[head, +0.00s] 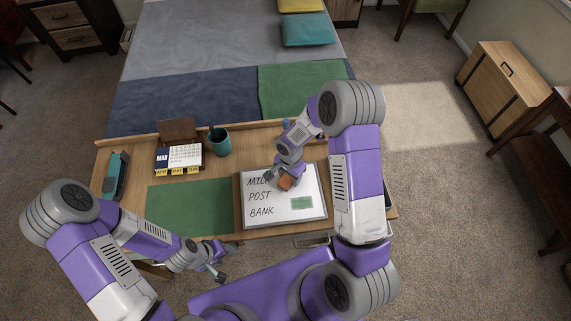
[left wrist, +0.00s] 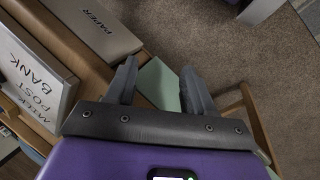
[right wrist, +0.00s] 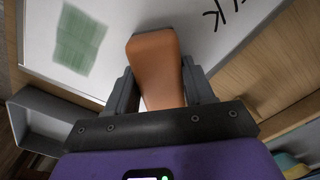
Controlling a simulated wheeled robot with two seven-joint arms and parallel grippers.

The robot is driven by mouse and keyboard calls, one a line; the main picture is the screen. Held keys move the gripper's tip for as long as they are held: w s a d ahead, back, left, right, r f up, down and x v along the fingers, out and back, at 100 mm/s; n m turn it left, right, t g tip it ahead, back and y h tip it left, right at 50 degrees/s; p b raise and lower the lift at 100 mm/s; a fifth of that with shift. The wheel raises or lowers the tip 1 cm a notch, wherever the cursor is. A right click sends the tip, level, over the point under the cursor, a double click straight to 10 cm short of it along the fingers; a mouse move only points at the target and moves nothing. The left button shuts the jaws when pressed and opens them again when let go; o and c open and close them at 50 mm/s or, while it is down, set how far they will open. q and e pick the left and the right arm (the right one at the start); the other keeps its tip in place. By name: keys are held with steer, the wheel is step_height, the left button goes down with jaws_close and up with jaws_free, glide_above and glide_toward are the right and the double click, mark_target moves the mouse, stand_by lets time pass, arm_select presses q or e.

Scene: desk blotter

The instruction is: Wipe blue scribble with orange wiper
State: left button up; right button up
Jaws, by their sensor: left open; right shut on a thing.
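The whiteboard (head: 262,221) lies flat on the right part of the desk, with MILK, POST and BANK written in black and a green patch (head: 302,203) at its lower right. My right gripper (head: 279,179) is over the board's upper middle, shut on the orange wiper (head: 286,183). The wiper (right wrist: 155,62) points onto the white surface in the right wrist view; I cannot tell if it touches. The gripper covers part of MILK. No blue scribble shows; the area under the gripper is hidden. My left gripper (head: 217,267) is open and empty, off the desk's front edge.
A green blotter (head: 185,208) lies left of the board. A calendar (head: 180,158), a teal cup (head: 219,142) and a teal stapler-like item (head: 116,176) stand behind and left. A box marked PAPER (left wrist: 92,24) and a wooden chair (left wrist: 252,115) are near my left gripper.

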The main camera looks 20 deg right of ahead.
steer(key=shift+a+f, duration=0.1)
steer(key=shift+a, duration=0.4)
steer(key=shift+w+r, duration=0.1)
steer(key=shift+r, duration=0.25)
step_height(320, 180, up, 2)
steer(key=shift+w+a+r+p, duration=0.1)
steer(key=shift+p, duration=0.35)
steer(key=shift+s+r+p, duration=0.2)
steer(key=shift+r+p, duration=0.25)
steer(key=shift+r, duration=0.15)
steer(key=shift+r+p, duration=1.25)
steer(key=shift+r, duration=0.9)
